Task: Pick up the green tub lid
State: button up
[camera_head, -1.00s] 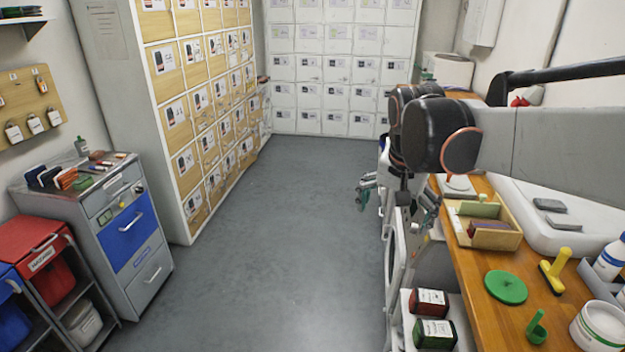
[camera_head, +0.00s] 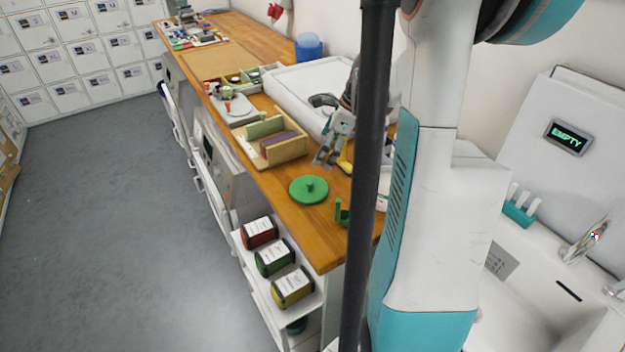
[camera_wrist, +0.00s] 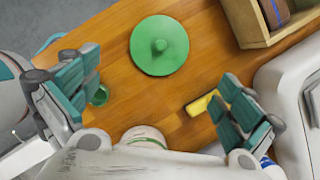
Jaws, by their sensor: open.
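The green tub lid (camera_head: 309,190) is a round green disc with a small knob. It lies flat on the wooden counter (camera_head: 262,205) near its front edge. In the wrist view the lid (camera_wrist: 160,45) sits at the top middle, ahead of the gap between my fingers. My gripper (camera_head: 328,153) is above the counter, just behind and to the right of the lid in the head view.
A wooden divided box (camera_head: 282,150) stands just behind the lid. A small green item (camera_head: 341,213) and a yellow tool (camera_wrist: 202,103), partly hidden, lie close by. A white basin (camera_head: 310,85) is behind. Red, green and yellow tins stand on a shelf below the counter. The floor at left is clear.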

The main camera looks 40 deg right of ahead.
jog(key=b, duration=0.2)
send_over(310, 183)
jog(key=s+d, duration=0.2)
jog(key=shift+m, duration=0.3)
notch_tip(310, 183, down, 7)
jog(key=shift+a+f, duration=0.1)
jog(key=shift+f, duration=0.05)
jog(key=shift+b+x, duration=1.3)
jog(key=shift+x, duration=1.85)
jog(key=shift+a, duration=0.1)
jog(key=shift+c, duration=0.6)
jog(key=shift+s, duration=0.1)
jog(key=c, duration=1.9)
grip_shut()
